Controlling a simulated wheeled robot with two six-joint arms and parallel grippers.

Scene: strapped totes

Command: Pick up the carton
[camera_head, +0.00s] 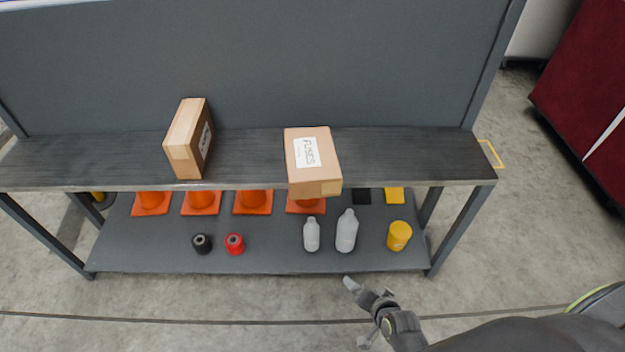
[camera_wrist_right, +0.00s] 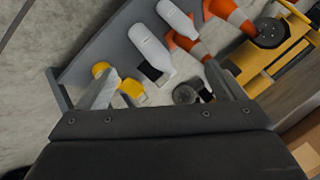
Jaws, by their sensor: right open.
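Two cardboard cartons are on the dark upper shelf (camera_head: 250,150) in the head view. One carton (camera_head: 313,160) has a white label reading "FUSES" on top and juts over the shelf's front edge. The other, narrower carton (camera_head: 188,138) stands upright further left, with a white label on its right side. My right gripper (camera_head: 357,313) is open and empty, in front of the rack and below the FUSES carton in the picture, well apart from it. Its fingers also show in the right wrist view (camera_wrist_right: 162,68), with nothing between them held. My left gripper is not in view.
The lower shelf (camera_head: 270,262) holds orange cones (camera_head: 253,201), two grey bottles (camera_head: 346,232), a yellow can (camera_head: 399,236), a red can (camera_head: 234,244) and a black one (camera_head: 201,244). A back panel (camera_head: 250,60) rises behind the upper shelf. The floor in front is clear.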

